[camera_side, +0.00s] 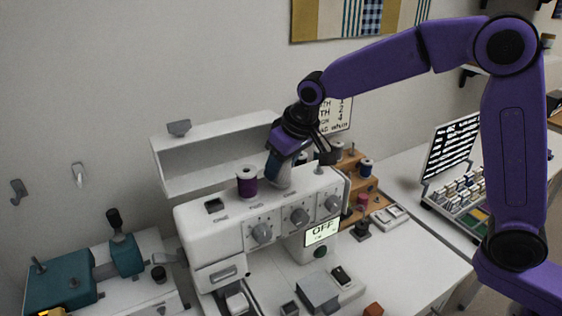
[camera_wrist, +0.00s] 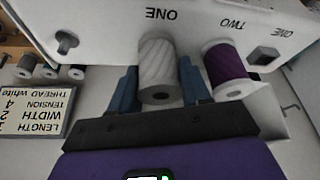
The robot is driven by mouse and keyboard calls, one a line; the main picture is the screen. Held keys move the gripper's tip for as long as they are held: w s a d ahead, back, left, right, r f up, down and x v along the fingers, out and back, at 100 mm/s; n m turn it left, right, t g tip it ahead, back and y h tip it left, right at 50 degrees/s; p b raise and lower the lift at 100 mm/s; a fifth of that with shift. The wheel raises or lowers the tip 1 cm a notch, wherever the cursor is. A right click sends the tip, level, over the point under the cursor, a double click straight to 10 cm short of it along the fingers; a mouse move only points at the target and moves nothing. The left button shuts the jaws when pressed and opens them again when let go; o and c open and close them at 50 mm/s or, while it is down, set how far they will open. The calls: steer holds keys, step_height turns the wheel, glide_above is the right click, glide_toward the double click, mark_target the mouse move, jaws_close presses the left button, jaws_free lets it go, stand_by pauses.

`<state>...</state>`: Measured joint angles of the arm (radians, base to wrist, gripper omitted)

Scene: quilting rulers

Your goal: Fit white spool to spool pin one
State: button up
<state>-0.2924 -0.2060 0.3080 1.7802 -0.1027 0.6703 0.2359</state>
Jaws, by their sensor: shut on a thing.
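My gripper (camera_side: 281,163) points down at the top of the white sewing machine (camera_side: 200,226). Its blue fingers, also in the wrist view (camera_wrist: 158,90), are shut on the white spool (camera_wrist: 158,66), one on each side. The spool's far end is close to the machine top beside the label ONE. Spool pin one is hidden, and I cannot tell whether the spool is on it or touching the machine. In the side view the white spool (camera_side: 281,176) is partly covered by the gripper. A purple spool (camera_side: 247,182) stands upright on the machine to its left, by the label TWO.
A wooden rack (camera_side: 357,185) with several spools stands behind the machine's right end. A sign (camera_wrist: 40,109) reads THREAD white. The machine's display (camera_side: 321,231) reads OFF. A white open-fronted shelf box (camera_side: 215,155) stands behind the machine. A teal device (camera_side: 62,280) is at left.

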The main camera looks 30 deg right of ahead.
steer(key=shift+f, duration=0.15)
steer(key=o, duration=1)
steer(key=shift+c, duration=0.2)
steer(key=v, duration=1.7)
steer(key=shift+s, duration=0.1)
steer(key=s+d+f+n+g, duration=0.1)
steer(key=s+d+f+n, duration=0.2)
steer(key=s, duration=0.6)
steer(key=s+d+f+n+g, duration=0.1)
steer(key=s+d+f+n, duration=0.2)
steer(key=s+d+f, duration=0.4)
steer(key=s+d+f+n+g+h, duration=0.1)
steer(key=s+d+f, duration=0.5)
steer(key=s, duration=0.7)
steer(key=shift+f+n+g, duration=0.5)
steer(key=shift+f+n, duration=0.4)
steer(key=shift+f, duration=0.05)
